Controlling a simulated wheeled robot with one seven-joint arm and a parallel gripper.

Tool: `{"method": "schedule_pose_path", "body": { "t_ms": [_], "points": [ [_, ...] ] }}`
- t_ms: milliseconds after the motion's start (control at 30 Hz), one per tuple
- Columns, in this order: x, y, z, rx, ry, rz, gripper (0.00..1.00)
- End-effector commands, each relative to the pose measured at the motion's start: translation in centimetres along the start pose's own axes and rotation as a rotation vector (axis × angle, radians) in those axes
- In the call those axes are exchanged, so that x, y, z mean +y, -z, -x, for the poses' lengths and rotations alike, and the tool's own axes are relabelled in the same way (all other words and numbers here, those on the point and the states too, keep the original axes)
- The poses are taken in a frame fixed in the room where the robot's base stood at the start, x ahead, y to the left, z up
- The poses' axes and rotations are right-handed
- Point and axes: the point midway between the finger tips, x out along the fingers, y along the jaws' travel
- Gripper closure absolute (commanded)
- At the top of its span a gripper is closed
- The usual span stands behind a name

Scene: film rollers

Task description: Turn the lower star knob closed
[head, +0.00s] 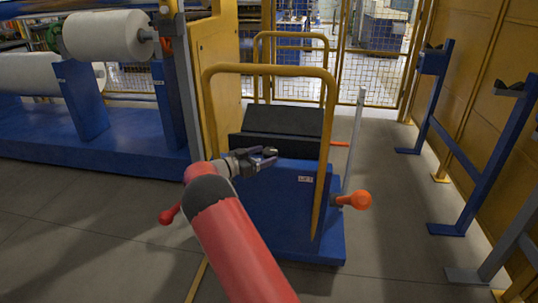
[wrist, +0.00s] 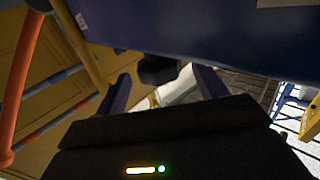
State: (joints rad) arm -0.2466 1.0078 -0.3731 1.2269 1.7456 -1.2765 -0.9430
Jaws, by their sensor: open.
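A dark knob (wrist: 158,70) shows in the wrist view, against the underside of a blue panel (wrist: 190,28). Its star shape and how far it is turned cannot be made out. My gripper (wrist: 164,90) is open, with one finger on each side of the knob; whether either finger touches it I cannot tell. In the head view my gripper (head: 268,157) is in front of the blue cart body (head: 270,205), below its black sloped top. I cannot tell the knob apart from the dark fingertips there.
A yellow tube frame (head: 330,125) rises around the cart. A blue roller stand (head: 110,140) is at left, blue racks (head: 480,160) at right. Floor between cart and racks is clear.

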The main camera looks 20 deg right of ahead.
Motion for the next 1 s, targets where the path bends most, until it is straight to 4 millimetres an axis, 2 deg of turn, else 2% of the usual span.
{"method": "schedule_pose_path", "body": {
  "t_ms": [100,300,800,867,933,1000],
  "points": [
    [0.0,-0.1,2.2,-0.001,0.002,0.0,0.29],
    [0.0,0.0,4.2,0.0,0.0,0.0,0.29],
    [0.0,0.1,4.4,0.0,0.002,-0.001,0.29],
    [-0.2,0.6,4.3,-0.004,0.019,-0.01,0.29],
    [-0.6,2.0,4.0,-0.016,0.067,-0.033,0.29],
    [-1.2,4.3,3.5,-0.036,0.152,-0.071,0.29]
  ]
}}
